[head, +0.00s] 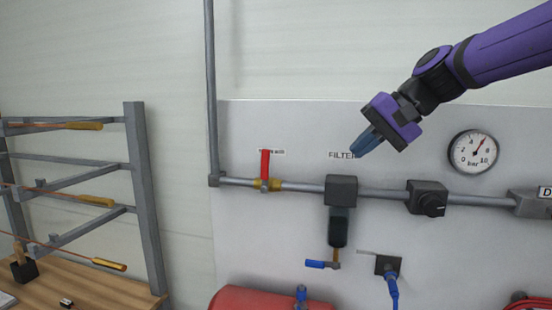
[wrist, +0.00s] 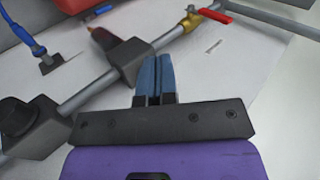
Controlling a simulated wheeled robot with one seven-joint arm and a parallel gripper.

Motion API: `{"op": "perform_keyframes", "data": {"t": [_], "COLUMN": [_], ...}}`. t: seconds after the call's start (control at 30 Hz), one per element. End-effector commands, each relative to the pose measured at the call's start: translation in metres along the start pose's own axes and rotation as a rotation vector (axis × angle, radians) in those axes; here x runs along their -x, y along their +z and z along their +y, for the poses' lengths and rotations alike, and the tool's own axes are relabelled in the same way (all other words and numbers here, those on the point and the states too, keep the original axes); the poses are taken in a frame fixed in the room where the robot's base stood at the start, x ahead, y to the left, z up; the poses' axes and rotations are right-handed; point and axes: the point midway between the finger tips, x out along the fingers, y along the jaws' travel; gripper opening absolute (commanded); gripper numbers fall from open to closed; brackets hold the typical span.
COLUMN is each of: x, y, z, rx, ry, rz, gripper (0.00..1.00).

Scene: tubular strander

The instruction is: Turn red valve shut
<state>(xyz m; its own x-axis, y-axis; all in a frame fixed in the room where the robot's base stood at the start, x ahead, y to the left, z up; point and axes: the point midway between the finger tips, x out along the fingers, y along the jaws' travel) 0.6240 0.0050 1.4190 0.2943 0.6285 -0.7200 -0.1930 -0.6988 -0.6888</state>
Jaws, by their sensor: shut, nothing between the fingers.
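The red valve handle (head: 265,164) stands upright from a brass valve body (head: 268,185) on the grey horizontal pipe, left of the filter. A label behind it is partly covered. In the wrist view the red handle (wrist: 219,14) lies at the top, beside the brass body (wrist: 190,22), and sticks out across the pipe. My gripper (head: 362,147) is to the right of the valve, above the filter, apart from both. In the wrist view its blue fingers (wrist: 154,75) are together and empty, with the filter block just beyond them.
The filter (head: 341,190) hangs on the pipe (head: 305,188), with a blue-handled drain (head: 316,264) below. A regulator (head: 428,198) and a gauge (head: 473,152) are to the right. A red tank (head: 262,299) is below. A grey rack (head: 146,200) stands left. Wall above the valve is clear.

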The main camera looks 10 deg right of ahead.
Motion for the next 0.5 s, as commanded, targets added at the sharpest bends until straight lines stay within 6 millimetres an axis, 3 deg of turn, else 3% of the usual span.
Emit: {"op": "perform_keyframes", "data": {"t": [0.2,0.5], "x": [-0.019,-0.037], "y": [-0.033,-0.038], "z": [-0.038,-0.046], "rx": [-0.073,-0.089], "ry": [-0.075,-0.09], "rz": [-0.028,-0.033], "gripper": [0.0,0.0]}}
